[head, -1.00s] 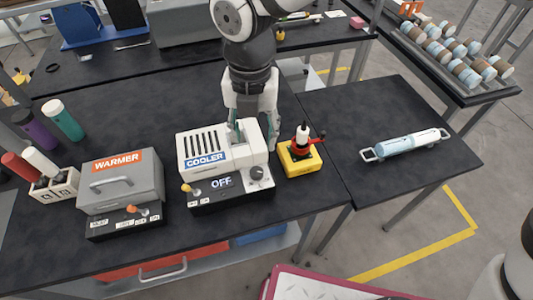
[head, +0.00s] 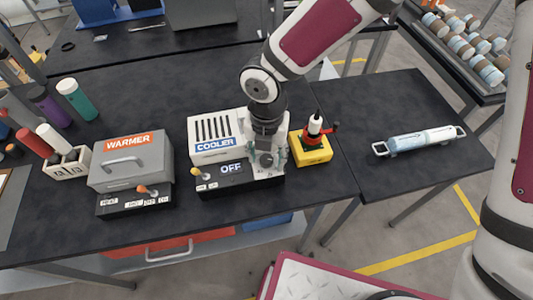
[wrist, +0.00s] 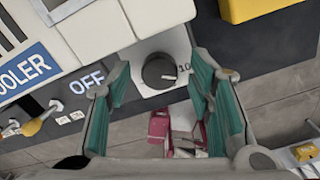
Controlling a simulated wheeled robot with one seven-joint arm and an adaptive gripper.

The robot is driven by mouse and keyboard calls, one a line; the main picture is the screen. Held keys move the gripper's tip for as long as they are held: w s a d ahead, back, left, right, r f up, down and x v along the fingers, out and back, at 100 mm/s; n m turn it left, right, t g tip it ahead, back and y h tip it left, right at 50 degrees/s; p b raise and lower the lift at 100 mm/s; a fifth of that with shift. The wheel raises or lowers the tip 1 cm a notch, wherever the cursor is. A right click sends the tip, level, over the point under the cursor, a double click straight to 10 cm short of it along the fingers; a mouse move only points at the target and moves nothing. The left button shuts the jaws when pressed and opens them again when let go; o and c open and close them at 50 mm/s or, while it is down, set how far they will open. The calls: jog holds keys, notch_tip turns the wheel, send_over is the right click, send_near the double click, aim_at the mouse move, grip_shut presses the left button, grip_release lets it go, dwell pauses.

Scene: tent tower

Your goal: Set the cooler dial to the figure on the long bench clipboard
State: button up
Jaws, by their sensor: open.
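The white cooler (head: 215,133) stands on the black bench, and its front display reads OFF (wrist: 86,82). Its round dark dial (wrist: 159,71) sits on a pale plate, with the figure 10 printed at its right side. My gripper (head: 266,163) is over the dial's end of the cooler and hides the dial in the head view. In the wrist view my gripper (wrist: 160,88) is open, with one green-padded finger at each side of the dial, apart from it. A board with a brown edge (head: 10,195) shows at the far left; no figure on it is readable.
A grey warmer (head: 130,162) stands left of the cooler, and a yellow box (head: 311,152) with a red handle stands close at its right. Several bottles (head: 76,98) stand at the back left. A clear cylinder (head: 420,139) lies on the right table.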

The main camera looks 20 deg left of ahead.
jog(key=shift+c, duration=0.3)
grip_shut()
